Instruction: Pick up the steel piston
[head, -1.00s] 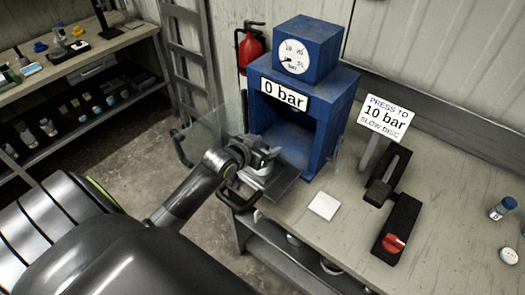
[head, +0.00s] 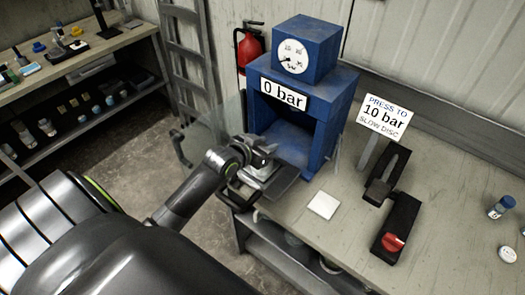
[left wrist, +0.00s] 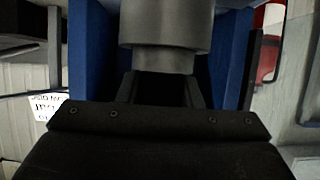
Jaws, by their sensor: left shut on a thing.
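The steel piston (left wrist: 165,28) is a grey stepped cylinder, wide above and narrower below, at the top middle of the left wrist view. My left gripper (left wrist: 162,85) is shut on its narrower part. In the head view my left gripper (head: 263,152) is in front of the blue press's open bay, above a dark plate (head: 277,186). The piston is mostly hidden there by the gripper, and I cannot tell whether it touches the plate. My right gripper is not in view.
The blue press (head: 338,115) reads 0 bar. A clear guard (head: 190,140) stands open at its left. A white square (head: 323,205) lies on the bench, left of a black pump (head: 399,222) with a red knob. A sign (head: 385,117) stands behind the pump. Bench space at the right is mostly clear.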

